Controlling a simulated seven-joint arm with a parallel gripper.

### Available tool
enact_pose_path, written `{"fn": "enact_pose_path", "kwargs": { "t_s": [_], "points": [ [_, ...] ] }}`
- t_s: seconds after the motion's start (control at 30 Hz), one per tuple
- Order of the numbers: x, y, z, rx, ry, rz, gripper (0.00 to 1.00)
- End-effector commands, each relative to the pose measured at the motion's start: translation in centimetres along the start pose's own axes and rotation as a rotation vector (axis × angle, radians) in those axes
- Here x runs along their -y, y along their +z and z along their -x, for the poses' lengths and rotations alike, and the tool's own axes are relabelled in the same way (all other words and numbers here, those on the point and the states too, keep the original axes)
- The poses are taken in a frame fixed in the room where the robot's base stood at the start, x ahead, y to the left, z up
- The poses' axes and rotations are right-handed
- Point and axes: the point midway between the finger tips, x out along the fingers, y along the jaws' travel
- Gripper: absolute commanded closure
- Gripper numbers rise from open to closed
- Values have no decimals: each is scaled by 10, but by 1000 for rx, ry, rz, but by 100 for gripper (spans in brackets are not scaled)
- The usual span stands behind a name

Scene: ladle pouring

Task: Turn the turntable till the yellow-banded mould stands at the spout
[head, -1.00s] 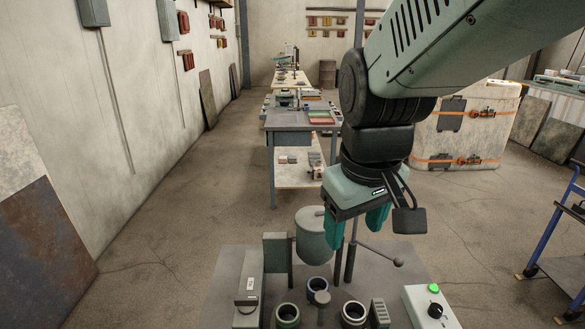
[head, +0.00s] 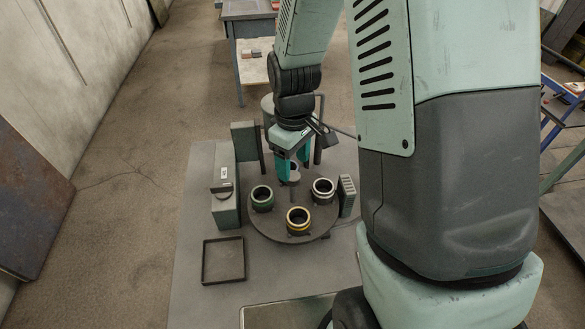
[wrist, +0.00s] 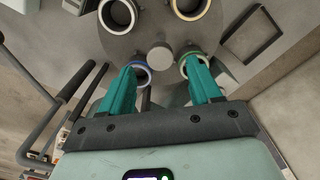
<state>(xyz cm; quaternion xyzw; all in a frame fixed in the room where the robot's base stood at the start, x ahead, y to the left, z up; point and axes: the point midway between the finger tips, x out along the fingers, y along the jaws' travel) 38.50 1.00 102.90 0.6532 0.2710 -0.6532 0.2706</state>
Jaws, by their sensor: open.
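The round grey turntable (head: 277,231) carries several dark moulds. The yellow-banded mould (head: 298,221) stands at its front, nearest the camera. The green-banded mould (head: 262,198) is at left and the white-banded mould (head: 323,191) at right. The blue-banded mould (wrist: 135,73) is at the back, mostly hidden by my gripper in the head view. A grey post (head: 294,179) rises at the centre. My gripper (head: 292,170) is open over the back of the turntable, its fingers apart. The grey pot (head: 267,104) stands behind; I cannot make out its spout.
A grey box with a dial (head: 224,186) stands left of the turntable, and a ribbed block (head: 346,195) stands close to its right. An empty dark square tray (head: 223,261) lies at front left. My arm covers the right side.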

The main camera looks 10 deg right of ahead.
Motion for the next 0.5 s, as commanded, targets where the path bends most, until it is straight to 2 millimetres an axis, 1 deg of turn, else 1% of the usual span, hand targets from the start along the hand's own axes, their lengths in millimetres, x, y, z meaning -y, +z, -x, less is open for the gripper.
{"fn": "enact_pose_path", "kwargs": {
  "t_s": [0.03,0.2,0.33,0.5],
  "points": [
    [1,1,-10,4,-3,1,37],
    [0,0,-32,2,-1,0,37],
    [0,0,-39,1,0,0,37],
    [0,0,-40,0,1,-1,37]
  ]
}}
